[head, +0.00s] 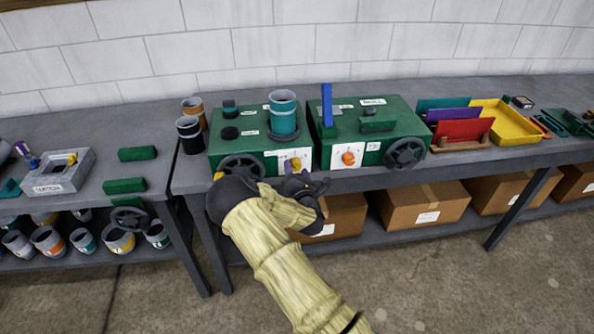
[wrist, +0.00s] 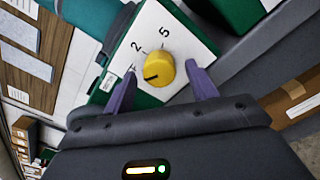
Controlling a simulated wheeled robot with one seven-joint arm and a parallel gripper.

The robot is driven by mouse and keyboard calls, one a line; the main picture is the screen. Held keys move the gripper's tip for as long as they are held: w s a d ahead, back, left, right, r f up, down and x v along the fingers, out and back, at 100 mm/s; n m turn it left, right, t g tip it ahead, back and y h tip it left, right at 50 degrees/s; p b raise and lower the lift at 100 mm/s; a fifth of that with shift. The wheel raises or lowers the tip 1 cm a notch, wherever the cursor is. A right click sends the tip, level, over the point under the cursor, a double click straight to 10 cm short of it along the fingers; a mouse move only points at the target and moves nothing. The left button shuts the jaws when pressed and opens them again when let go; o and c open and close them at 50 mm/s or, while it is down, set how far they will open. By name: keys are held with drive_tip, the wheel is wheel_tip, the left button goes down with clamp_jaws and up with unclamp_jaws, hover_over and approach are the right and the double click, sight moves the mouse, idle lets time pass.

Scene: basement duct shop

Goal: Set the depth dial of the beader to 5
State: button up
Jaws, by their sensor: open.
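A green machine (head: 231,150) on the bench has a white dial plate with a yellow dial (head: 296,163); its label is too small to read. In the wrist view the yellow dial (wrist: 158,69) sits on the white plate (wrist: 176,38), with 2 and 5 legible and another mark partly hidden by the left finger. The dial's black line points to the lower left, away from the 5. My gripper (wrist: 161,68) is open, its purple fingers on either side of the dial with gaps visible. In the head view my gripper (head: 300,184) is just in front of that machine.
A second green machine (head: 345,125) with an orange dial (head: 348,158) and a handwheel (head: 404,153) stands close on the right. A handwheel (head: 241,168) is left of the yellow dial. Cardboard boxes (head: 425,204) fill the shelf below. A yellow tray (head: 505,118) is farther right.

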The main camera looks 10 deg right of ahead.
drive_tip(key=c, duration=1)
